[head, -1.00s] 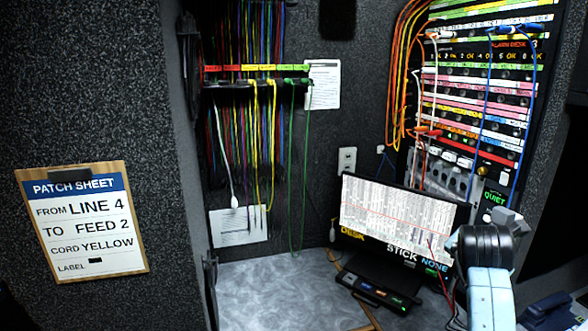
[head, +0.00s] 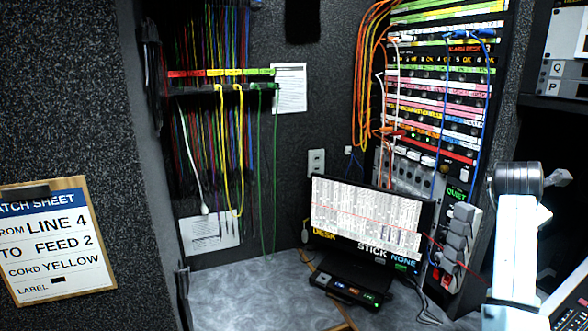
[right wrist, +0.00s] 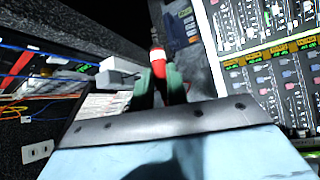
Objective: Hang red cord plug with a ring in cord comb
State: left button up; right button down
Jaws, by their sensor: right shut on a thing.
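In the right wrist view, a red plug (right wrist: 158,57) with a pale band sits between the dark green fingers of my right gripper (right wrist: 158,76), which is shut on it. Any ring on the plug is too small to make out. In the head view, my right forearm rises at the right, and the gripper and plug are not clearly visible. The cord comb (head: 205,89) is on the back wall at left, far from my right arm. Cords hang from it below red, yellow and green labels (head: 222,72). My left gripper is not in view.
A patch rack (head: 440,100) with orange, white and blue cords stands at centre right. A monitor (head: 365,217) stands on the grey desk (head: 240,290). A patch sheet (head: 55,245) hangs at left. The desk below the comb looks clear.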

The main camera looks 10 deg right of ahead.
jog(key=s+d+r+m+g, duration=0.1)
jog(key=s+d+r+m, duration=0.1)
jog(key=d+r, duration=0.3)
jog(key=s+d, duration=0.1)
jog(key=d, duration=0.3)
jog(key=shift+s+d+g+h+p, duration=0.15)
jog(key=shift+s+g+h+p, duration=0.05)
jog(key=shift+g+h+p, duration=0.2)
